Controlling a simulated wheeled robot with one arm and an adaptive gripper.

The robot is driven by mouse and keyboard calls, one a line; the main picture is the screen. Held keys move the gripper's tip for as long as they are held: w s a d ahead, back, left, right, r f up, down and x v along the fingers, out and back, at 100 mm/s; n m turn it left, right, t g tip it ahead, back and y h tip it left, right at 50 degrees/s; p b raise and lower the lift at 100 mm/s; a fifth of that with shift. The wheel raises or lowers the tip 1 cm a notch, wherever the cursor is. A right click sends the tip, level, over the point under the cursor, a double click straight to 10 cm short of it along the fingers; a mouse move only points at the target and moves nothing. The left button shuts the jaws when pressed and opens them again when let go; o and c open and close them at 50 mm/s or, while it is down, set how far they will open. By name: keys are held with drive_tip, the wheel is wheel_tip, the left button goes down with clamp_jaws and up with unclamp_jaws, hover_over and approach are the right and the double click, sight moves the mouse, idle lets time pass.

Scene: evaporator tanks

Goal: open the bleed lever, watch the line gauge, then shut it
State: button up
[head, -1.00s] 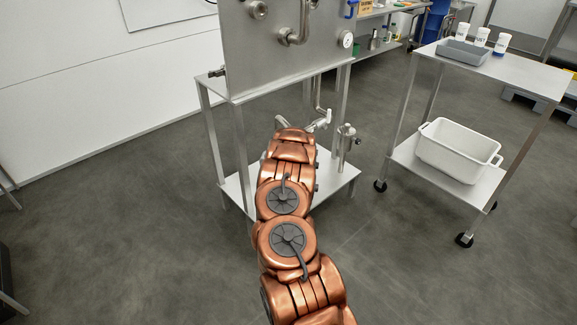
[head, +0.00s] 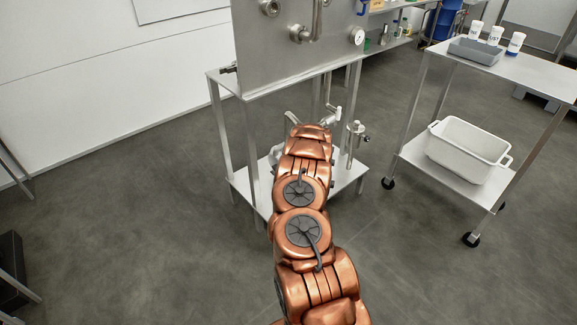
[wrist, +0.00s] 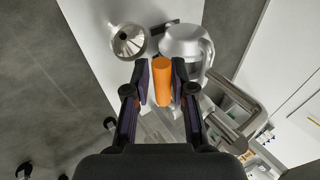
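In the wrist view, an orange cylindrical grip (wrist: 161,84) lies between the two dark fingers of my gripper (wrist: 161,78). It looks like the bleed lever's handle, but its pivot is hard to make out. The fingers stand apart beside it, with a narrow gap showing on the left; contact on the right is unclear. In the head view, my copper arm hides the gripper and the orange grip. The round white line gauge (head: 357,36) is at the lower right of the steel panel (head: 290,60); its reading is too small to tell.
A metal funnel-like cup (wrist: 129,41) and a pale rounded vessel (wrist: 183,42) are close beyond the fingertips. A steel cart (head: 515,72) with a white tub (head: 466,150) stands at right. Open floor (head: 130,220) lies left of the stand.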

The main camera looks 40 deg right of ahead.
drive_tip(key=shift+o, duration=1.2)
drive_tip(key=shift+w+a, duration=0.15)
drive_tip(key=shift+r, duration=0.15)
drive_tip(key=v, duration=1.1)
drive_tip(key=shift+s+r, duration=0.3)
